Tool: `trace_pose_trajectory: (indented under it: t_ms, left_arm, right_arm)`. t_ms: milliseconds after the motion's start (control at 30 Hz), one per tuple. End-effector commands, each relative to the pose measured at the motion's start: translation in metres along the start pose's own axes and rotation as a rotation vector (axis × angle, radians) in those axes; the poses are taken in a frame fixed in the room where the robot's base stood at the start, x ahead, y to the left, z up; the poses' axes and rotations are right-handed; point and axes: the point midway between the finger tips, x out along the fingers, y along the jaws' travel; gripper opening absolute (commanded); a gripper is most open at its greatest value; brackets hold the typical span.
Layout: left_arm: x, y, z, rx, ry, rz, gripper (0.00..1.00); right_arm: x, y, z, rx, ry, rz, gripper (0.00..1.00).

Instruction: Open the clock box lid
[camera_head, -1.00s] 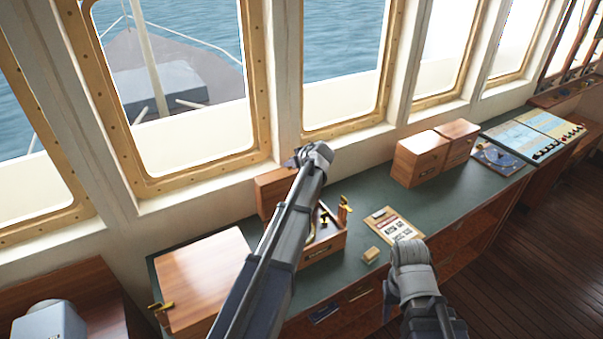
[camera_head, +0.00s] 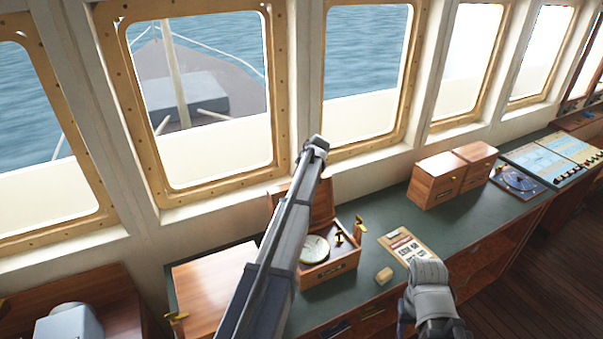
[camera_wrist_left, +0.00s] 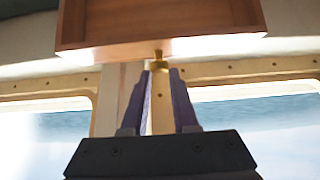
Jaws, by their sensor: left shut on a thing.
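The wooden clock box (camera_head: 333,265) stands on the green counter with its lid (camera_head: 322,203) raised at the back. Inside show a round pale clock dial (camera_head: 314,250) and small brass parts (camera_head: 340,238). My left arm crosses in front of the box and hides its left side. In the left wrist view, my left gripper (camera_wrist_left: 160,78) is shut on the brass knob (camera_wrist_left: 159,66) at the edge of the lid (camera_wrist_left: 160,25). My right gripper (camera_head: 405,318) is low over the counter's front edge, its fingers mostly hidden.
A larger wooden box (camera_head: 213,285) stands left of the clock box. A clipboard (camera_head: 407,246) and a small wooden block (camera_head: 384,275) lie to the right. Two wooden boxes (camera_head: 437,181) stand farther right. Windows rise close behind the counter.

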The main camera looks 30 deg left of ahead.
Motion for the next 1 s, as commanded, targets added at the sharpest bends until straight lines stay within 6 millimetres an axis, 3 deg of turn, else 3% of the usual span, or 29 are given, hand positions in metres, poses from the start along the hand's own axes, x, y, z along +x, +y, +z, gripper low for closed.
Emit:
trace_pose_trajectory:
  t_ms: [167,200,500,767,1000]
  left_arm:
    - [0.004,-0.001,-0.008,-0.002,0.012,-0.002,0.00]
    - [0.004,-0.001,-0.008,-0.002,0.012,-0.002,0.30]
    - [0.003,-0.001,-0.005,-0.002,0.008,-0.001,0.61]
    - [-0.001,-0.001,-0.004,-0.001,0.006,-0.001,0.61]
    - [-0.035,-0.001,-0.006,0.000,0.008,0.000,0.61]
  right_arm:
    - [0.000,0.000,0.000,0.000,0.000,0.000,0.50]
    - [0.000,0.000,0.000,0.000,0.000,0.000,0.50]
    - [0.000,0.000,0.000,0.000,0.000,0.000,0.50]
    - [-0.002,0.000,0.000,0.001,0.000,0.000,0.50]
    - [-0.031,0.003,0.002,0.014,-0.001,-0.001,0.50]
